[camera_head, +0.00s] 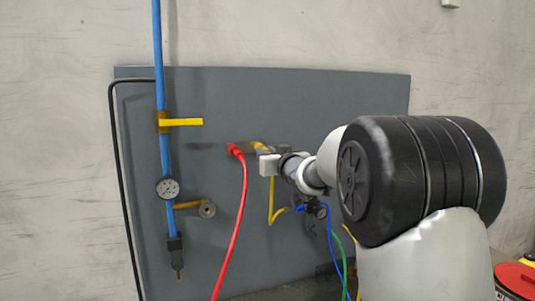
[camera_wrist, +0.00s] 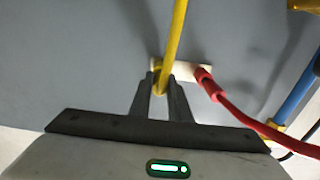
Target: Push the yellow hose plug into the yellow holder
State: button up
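My gripper (camera_head: 268,150) is at the grey panel in the head view, with its fingers on the yellow hose plug (camera_head: 261,146). In the wrist view the fingers (camera_wrist: 160,84) are closed around the yellow hose plug (camera_wrist: 159,88), and its yellow hose (camera_wrist: 177,30) runs up out of the picture. A pale holder block (camera_wrist: 187,71) is on the panel just beyond the fingertips. A red hose plug (camera_wrist: 207,83) is at its right end; it also shows in the head view (camera_head: 235,150). The fingers hide the yellow plug's tip, so I cannot tell whether it is seated.
The grey panel (camera_head: 330,100) stands against the wall. A blue pipe (camera_head: 158,60) with a yellow lever (camera_head: 182,122) and a gauge (camera_head: 167,188) is at the left. The red hose (camera_head: 236,220) hangs close by. Blue and green hoses (camera_head: 340,250) hang below my arm.

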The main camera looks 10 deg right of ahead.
jog(key=shift+o, duration=0.7)
jog(key=o, duration=0.5)
jog(key=s+d+f+m+g+h+b, duration=0.1)
jog(key=s+d+h, duration=0.15)
jog(key=s, duration=0.75)
jog(key=s+d+f+m+h+b, duration=0.1)
jog(key=s+d, duration=0.3)
jog(key=s, duration=0.7)
jog(key=s+a+f+g, duration=0.2)
jog(key=s+f, duration=0.4)
jog(key=s, duration=0.3)
jog(key=s+a+f+g, duration=0.1)
jog(key=s+f+g, duration=0.4)
jog(key=s, duration=0.3)
jog(key=s+a+f+g, duration=0.2)
jog(key=s+f+g, duration=0.2)
jog(key=s, duration=0.5)
jog(key=shift+s+a+f, duration=0.2)
jog(key=shift+f, duration=0.45)
jog(key=shift+s+a+f, duration=0.15)
jog(key=shift+f, duration=0.5)
